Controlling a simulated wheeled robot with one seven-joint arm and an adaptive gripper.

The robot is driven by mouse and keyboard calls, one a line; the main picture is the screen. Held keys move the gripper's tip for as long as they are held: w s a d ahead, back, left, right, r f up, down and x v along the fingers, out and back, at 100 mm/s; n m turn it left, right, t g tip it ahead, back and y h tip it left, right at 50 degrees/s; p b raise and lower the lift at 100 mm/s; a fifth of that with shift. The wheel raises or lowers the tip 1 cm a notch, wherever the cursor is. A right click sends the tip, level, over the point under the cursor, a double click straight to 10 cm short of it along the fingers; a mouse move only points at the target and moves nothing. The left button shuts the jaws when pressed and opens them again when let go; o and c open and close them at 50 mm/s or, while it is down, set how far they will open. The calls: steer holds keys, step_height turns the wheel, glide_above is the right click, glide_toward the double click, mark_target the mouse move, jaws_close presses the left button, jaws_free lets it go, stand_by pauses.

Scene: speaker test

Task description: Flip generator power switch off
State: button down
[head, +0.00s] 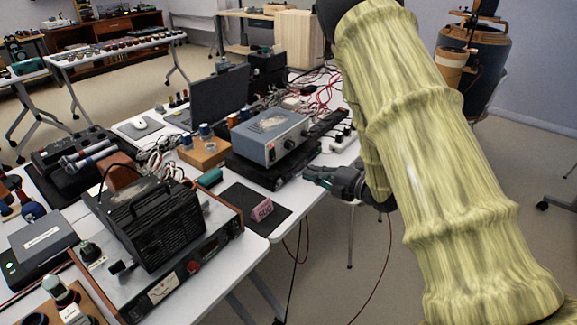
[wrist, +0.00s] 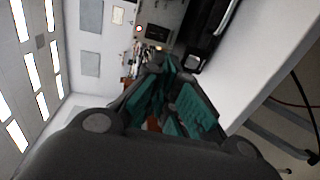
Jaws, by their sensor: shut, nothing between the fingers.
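Two instruments could be the generator, and I cannot read a label on either. One is a blue-grey box (head: 270,136) with knobs on its front, standing on a black unit in the head view. The other is a low wood-sided unit (head: 178,280) with a meter and a red part, nearer the front. No power switch can be made out clearly. My gripper (head: 318,178) is shut and empty, just off the table's right edge, right of and below the blue-grey box.
A black box with a handle (head: 152,226) stands on the wood-sided unit. A pink block (head: 262,209) sits on a dark mat (head: 238,196) left of my gripper. Open floor lies right of the table.

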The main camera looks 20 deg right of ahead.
mark_target(269, 160)
steer(key=p+x, duration=0.2)
steer(key=x, duration=1.1)
steer(key=shift+w+a, duration=0.25)
steer(key=shift+a, duration=0.05)
steer(key=shift+f, duration=0.15)
steer(key=shift+w+a+f+b, duration=0.15)
steer(key=shift+f+b, duration=0.1)
steer(key=shift+b, duration=0.5)
steer(key=shift+w+r+t+y, duration=0.1)
steer(key=shift+r+t+y, duration=0.1)
steer(key=shift+t+y, duration=0.1)
steer(key=shift+s+f, duration=0.1)
steer(key=shift+s, duration=0.2)
steer(key=f+b+v, duration=0.2)
steer(key=v, duration=1.1)
steer(key=shift+d+f, duration=0.35)
steer(key=shift+s+f, duration=0.1)
steer(key=shift+s, duration=0.05)
